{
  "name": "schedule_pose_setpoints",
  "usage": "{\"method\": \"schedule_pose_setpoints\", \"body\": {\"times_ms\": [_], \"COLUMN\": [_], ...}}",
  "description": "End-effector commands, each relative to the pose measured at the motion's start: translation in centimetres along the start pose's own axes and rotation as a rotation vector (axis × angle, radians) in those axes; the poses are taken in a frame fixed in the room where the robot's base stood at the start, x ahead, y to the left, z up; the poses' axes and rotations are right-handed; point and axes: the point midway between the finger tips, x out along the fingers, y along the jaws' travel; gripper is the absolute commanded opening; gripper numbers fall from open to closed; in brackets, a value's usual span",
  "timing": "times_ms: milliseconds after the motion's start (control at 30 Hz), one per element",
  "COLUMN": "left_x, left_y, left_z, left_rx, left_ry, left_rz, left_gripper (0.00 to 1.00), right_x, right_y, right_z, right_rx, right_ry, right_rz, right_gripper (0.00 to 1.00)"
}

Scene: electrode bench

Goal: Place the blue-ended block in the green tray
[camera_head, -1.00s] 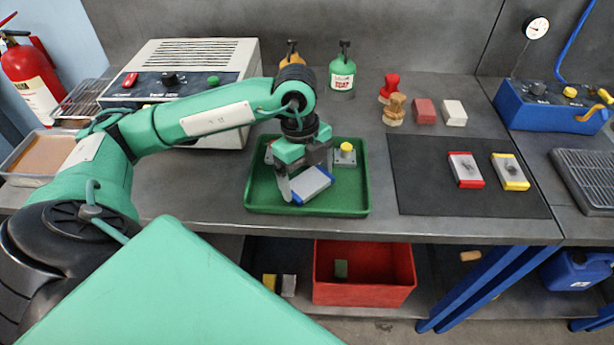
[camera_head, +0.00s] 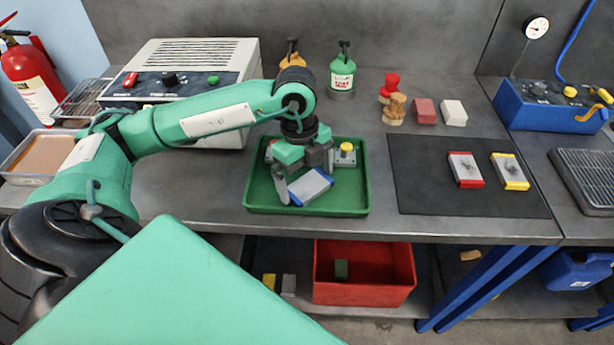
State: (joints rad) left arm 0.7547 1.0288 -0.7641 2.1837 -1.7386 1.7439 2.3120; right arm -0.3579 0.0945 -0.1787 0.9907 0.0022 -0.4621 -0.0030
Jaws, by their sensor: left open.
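The blue-ended block (camera_head: 311,185), grey-white on top with blue ends, is in the green tray (camera_head: 345,203), near the middle of its floor. It lies at an angle to the tray's sides. My left gripper (camera_head: 304,180) is open and pointing down over the tray. One finger is at the block's left side and the other is behind it, close to its far end. I cannot tell whether either finger touches the block. My right gripper is not in view.
A yellow-topped piece (camera_head: 346,153) stands at the tray's back right, with a red-marked one partly hidden at its back left. A dark mat (camera_head: 450,205) to the right holds a red-ended block (camera_head: 466,169) and a yellow-ended block (camera_head: 510,171). A red bin (camera_head: 364,293) is below.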

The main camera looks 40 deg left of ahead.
Motion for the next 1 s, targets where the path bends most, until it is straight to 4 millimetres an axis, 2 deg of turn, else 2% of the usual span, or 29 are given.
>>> {"method": "schedule_pose_setpoints", "body": {"times_ms": [133,333,500,700,1000], "left_x": [-3.3,-7.7,-10.2,-11.5,-11.6], "left_y": [-0.2,-0.1,-0.1,0.0,0.0], "left_z": [0.0,0.0,0.0,0.0,0.0], "left_rx": [0.0,0.001,0.0,0.0,0.0], "left_ry": [-0.001,-0.001,-0.001,0.0,0.0], "left_rz": [-0.01,-0.009,-0.007,-0.005,-0.004], "left_gripper": [1.0,1.0,1.0,1.0,1.0], "right_x": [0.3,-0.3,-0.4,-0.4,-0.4], "right_y": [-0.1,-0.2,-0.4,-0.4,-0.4], "right_z": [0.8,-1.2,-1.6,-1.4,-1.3], "right_rx": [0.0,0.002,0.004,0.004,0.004], "right_ry": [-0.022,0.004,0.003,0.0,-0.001], "right_rz": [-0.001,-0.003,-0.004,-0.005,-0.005], "right_gripper": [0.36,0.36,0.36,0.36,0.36]}}
